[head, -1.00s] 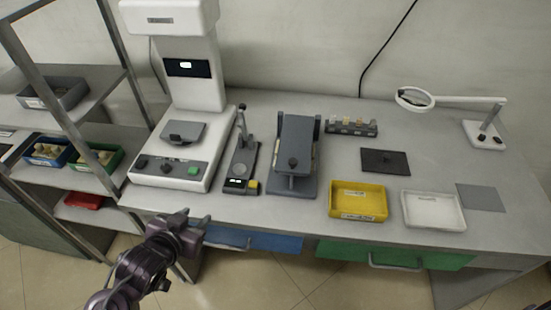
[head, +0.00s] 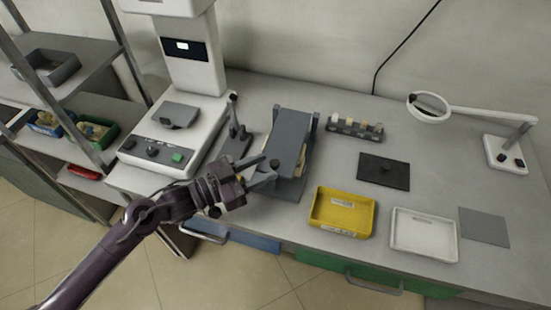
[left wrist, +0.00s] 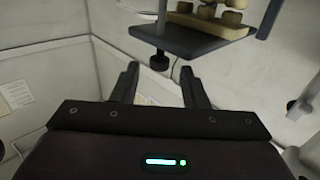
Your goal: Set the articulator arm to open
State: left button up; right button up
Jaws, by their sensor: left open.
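The grey articulator (head: 291,133) stands on the bench, its broad sloping upper arm over a grey base, with a dark round knob at the front end. Cream pieces show at its side. My left gripper (head: 273,174) is open at the front of the articulator, close to the knob. In the left wrist view the dark knob (left wrist: 159,62) lies between the two open fingertips (left wrist: 160,70); contact cannot be told. Above it are a dark plate (left wrist: 185,41) and cream cast pieces (left wrist: 208,22). My right gripper is out of view.
Left of the articulator stand a small dark device (head: 236,145) and a white machine (head: 150,160). To the right are a yellow tray (head: 318,212), a white tray (head: 396,238), a black plate (head: 384,171), a small rack (head: 355,131) and a magnifier lamp (head: 500,155).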

aim_at(270, 165)
pick_arm(q)
jog(key=x, duration=0.3)
jog(key=shift+d, duration=0.1)
jog(key=shift+w+d, duration=0.15)
jog(key=shift+d, duration=0.2)
jog(key=c, duration=0.6)
grip_shut()
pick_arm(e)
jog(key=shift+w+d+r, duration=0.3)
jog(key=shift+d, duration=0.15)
